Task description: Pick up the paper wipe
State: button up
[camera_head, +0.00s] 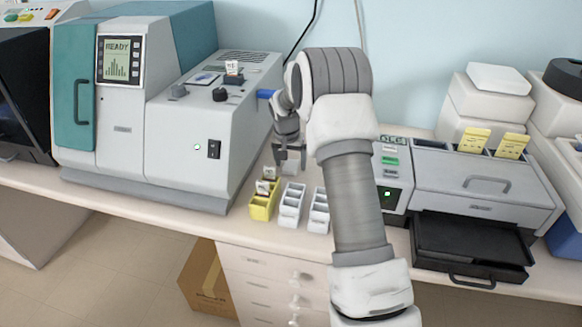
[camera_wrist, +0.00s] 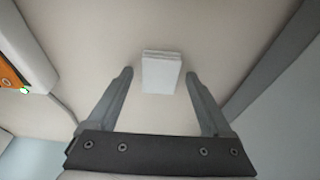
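The paper wipe, a small white folded stack (camera_wrist: 162,73), lies on the pale bench top in the wrist view. It sits just beyond and between my fingertips. My gripper (camera_wrist: 158,77) is open, with a finger on each side and gaps between them and the wipe. In the head view my gripper (camera_head: 290,158) points down over the bench behind the slide racks. A small white thing (camera_head: 289,168) under it there looks like the wipe, partly hidden by the fingers.
A yellow rack (camera_head: 263,206) with slides and two white racks (camera_head: 291,207) (camera_head: 318,216) stand in front of my gripper. A large grey and teal machine (camera_head: 180,130) is on the left. A grey machine with an open black tray (camera_head: 470,240) is on the right.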

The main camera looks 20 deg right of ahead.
aim_at(293, 166)
jog(key=c, duration=1.2)
jog(key=shift+r, duration=0.5)
jog(key=r, duration=0.3)
jog(key=shift+s+d+r, duration=0.15)
jog(key=shift+d+r, duration=0.2)
jog(key=shift+d, duration=0.05)
jog(key=s+d+r, duration=0.1)
jog(key=d+r, duration=0.1)
jog(key=d, duration=0.1)
jog(key=s+d+r, duration=0.1)
jog(key=d+r, duration=0.1)
jog(key=d, duration=0.1)
jog(key=s+d+r, duration=0.1)
jog(key=d+r, duration=0.1)
jog(key=d, duration=0.2)
jog(key=shift+s+d+r, duration=0.1)
jog(key=shift+s+r, duration=0.1)
jog(key=shift+s, duration=0.15)
